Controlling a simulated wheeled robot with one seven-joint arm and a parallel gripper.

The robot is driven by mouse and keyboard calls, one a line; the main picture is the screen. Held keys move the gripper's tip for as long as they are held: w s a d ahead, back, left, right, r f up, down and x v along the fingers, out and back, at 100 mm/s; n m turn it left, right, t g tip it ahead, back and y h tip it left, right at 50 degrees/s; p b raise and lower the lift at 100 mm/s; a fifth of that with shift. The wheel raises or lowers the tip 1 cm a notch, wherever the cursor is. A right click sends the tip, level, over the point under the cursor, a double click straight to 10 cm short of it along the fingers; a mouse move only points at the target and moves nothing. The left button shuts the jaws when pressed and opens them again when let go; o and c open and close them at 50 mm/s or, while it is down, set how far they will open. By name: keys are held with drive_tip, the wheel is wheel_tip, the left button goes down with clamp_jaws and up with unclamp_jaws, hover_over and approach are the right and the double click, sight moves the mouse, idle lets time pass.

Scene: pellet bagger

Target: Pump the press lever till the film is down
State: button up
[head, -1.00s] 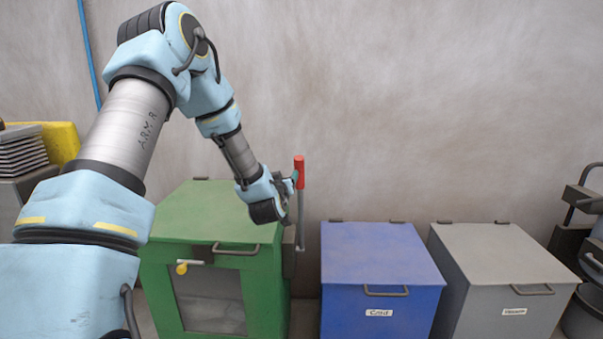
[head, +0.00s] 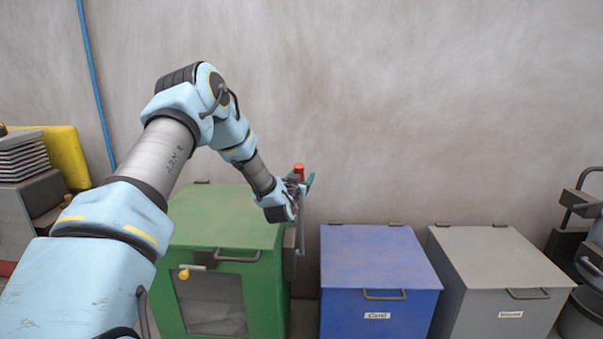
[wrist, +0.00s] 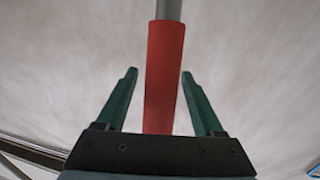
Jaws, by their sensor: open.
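The green press (head: 225,215) stands against the wall with its lidded top closed. Its lever stands upright at the right side, with a red grip (head: 299,168) on top. My gripper (head: 303,184) is at the grip and hides its lower part in the head view. In the wrist view my open gripper (wrist: 159,76) has one finger on each side of the red grip (wrist: 165,60), with gaps showing on both sides. Behind the press's front window (head: 211,295) something pale shows low down; I cannot tell whether it is film.
A yellow knob (head: 184,274) sits on the press front beside a handle. To the right stand a blue bin (head: 375,255) and a grey bin (head: 500,258), both lidded. A yellow block (head: 65,152) and stacked grey slabs (head: 25,160) are at the left.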

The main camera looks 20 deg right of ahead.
drive_tip(key=shift+w+d, duration=0.2)
drive_tip(key=shift+w, duration=0.05)
clamp_jaws()
idle(0.5)
idle(0.9)
